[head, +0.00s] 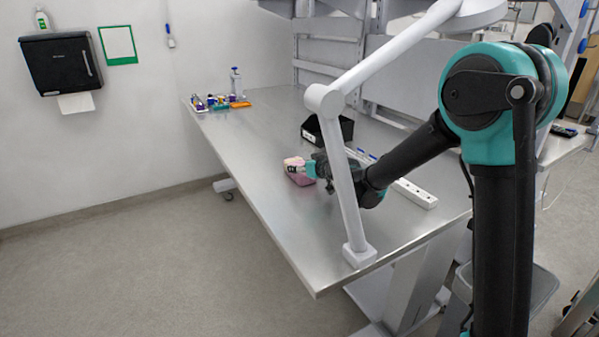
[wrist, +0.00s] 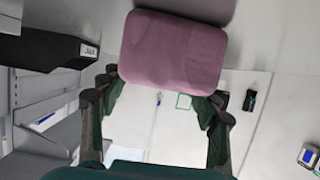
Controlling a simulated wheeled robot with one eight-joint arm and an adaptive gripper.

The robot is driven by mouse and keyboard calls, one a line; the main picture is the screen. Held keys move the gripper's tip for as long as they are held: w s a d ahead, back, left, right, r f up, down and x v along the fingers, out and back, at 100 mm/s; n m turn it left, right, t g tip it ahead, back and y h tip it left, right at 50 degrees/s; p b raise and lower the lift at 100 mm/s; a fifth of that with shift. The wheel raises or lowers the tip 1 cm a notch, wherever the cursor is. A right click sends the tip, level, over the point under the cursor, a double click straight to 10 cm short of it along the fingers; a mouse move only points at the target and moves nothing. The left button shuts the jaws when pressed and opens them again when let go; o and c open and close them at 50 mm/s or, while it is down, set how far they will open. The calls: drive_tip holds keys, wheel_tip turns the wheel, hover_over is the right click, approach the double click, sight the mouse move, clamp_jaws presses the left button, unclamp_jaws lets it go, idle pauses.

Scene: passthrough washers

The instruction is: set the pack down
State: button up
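The pack (wrist: 172,50) is a soft-edged pink-mauve block in the wrist view, between the two fingers of my gripper (wrist: 160,95). The fingers lie against its left and right sides.
A black open bin (head: 345,130) with a label stands just behind the pack. A white power strip (head: 415,194) lies to the right. A white jointed lamp arm (head: 345,195) rises in front. Small bottles and packets (head: 225,102) are at the far end; the table between is bare.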

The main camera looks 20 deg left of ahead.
drive_tip(key=c, duration=0.8)
wheel_tip(320, 180, up, 10)
